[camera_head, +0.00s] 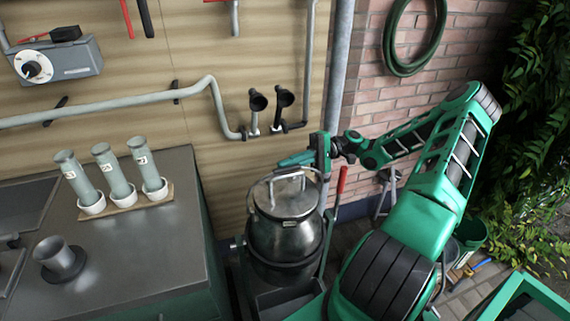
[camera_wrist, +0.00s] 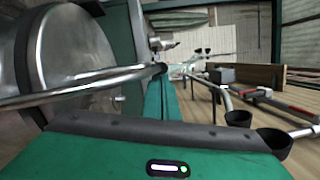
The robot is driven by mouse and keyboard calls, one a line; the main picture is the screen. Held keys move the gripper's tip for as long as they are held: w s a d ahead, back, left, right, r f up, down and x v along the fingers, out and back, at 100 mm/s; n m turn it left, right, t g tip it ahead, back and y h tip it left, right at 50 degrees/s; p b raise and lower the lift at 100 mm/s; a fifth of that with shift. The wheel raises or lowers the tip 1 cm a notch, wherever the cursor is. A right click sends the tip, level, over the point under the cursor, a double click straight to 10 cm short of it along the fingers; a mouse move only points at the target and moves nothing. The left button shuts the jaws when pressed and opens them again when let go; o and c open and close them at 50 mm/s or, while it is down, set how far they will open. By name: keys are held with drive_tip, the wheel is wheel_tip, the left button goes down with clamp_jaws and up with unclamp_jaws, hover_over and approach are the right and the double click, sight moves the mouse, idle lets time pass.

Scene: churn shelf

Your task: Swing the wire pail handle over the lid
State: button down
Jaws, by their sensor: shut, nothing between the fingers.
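A shiny metal pail (camera_head: 285,238) stands upright in a dark holder, with its round lid (camera_head: 287,203) on top. A wire handle (camera_head: 292,174) shows above the lid's far side. My gripper (camera_head: 283,162) is shut and empty, its green fingers pointing left just behind and above the lid. In the wrist view the pail (camera_wrist: 65,60) fills the left side. The metal bar of the handle (camera_wrist: 85,82) runs from the left edge to near my finger tips (camera_wrist: 162,75). I cannot tell whether it touches them.
Left is a metal counter (camera_head: 140,240) with a rack of grey cylinders (camera_head: 120,180) and a grey cup (camera_head: 60,258). A green bin (camera_head: 470,233) and plants (camera_head: 530,150) stand at right.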

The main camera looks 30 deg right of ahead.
drive_tip(key=d, duration=1.1)
drive_tip(key=shift+f, duration=0.4)
drive_tip(key=shift+a, duration=0.2)
